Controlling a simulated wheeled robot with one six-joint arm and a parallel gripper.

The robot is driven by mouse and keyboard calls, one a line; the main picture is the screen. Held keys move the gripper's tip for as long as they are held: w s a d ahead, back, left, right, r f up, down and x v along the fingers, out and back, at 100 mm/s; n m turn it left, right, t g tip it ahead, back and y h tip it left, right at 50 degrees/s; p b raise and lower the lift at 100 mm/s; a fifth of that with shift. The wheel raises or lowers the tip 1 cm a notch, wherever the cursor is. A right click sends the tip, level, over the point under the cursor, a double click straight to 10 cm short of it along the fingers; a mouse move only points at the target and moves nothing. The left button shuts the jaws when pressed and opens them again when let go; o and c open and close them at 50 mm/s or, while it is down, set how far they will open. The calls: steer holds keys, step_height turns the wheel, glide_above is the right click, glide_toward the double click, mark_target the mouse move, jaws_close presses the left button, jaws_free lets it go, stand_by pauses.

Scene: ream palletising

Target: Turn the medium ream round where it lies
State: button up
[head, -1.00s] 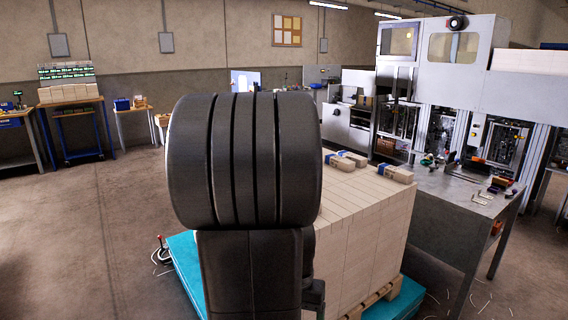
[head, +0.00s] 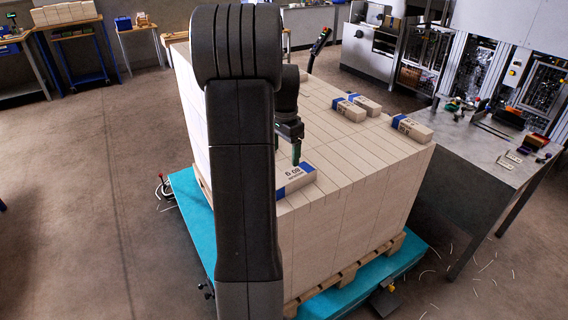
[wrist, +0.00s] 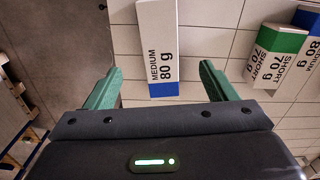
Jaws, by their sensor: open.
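The medium ream (wrist: 157,45) is a white block with a blue band, marked "MEDIUM 80 g", lying flat on the stack top; its far end is cut off in the wrist view. My gripper (wrist: 160,68) is open, with green fingers apart on either side of the ream's banded end, and nothing is held. In the head view my gripper (head: 296,150) points down at a blue-banded ream (head: 298,178) near the stack's front edge. My arm hides part of the stack there.
The stack of pale reams (head: 345,185) stands on a wooden pallet over a teal base (head: 190,205). A green-banded short ream (wrist: 276,55) lies to the right in the wrist view. Other blue-banded reams (head: 364,105) lie farther back. A metal bench (head: 470,160) stands at right.

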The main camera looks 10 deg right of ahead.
mark_target(285, 175)
step_height(285, 175, down, 12)
steer(key=shift+f+p, duration=0.15)
steer(key=shift+p, duration=0.65)
steer(key=shift+c, duration=0.2)
steer(key=c, duration=1.4)
steer(key=shift+w+r, duration=0.1)
steer(key=shift+r, duration=0.1)
steer(key=shift+w+d+m, duration=0.15)
steer(key=shift+w+m, duration=0.35)
steer(key=shift+m, duration=0.2)
steer(key=shift+f, duration=0.15)
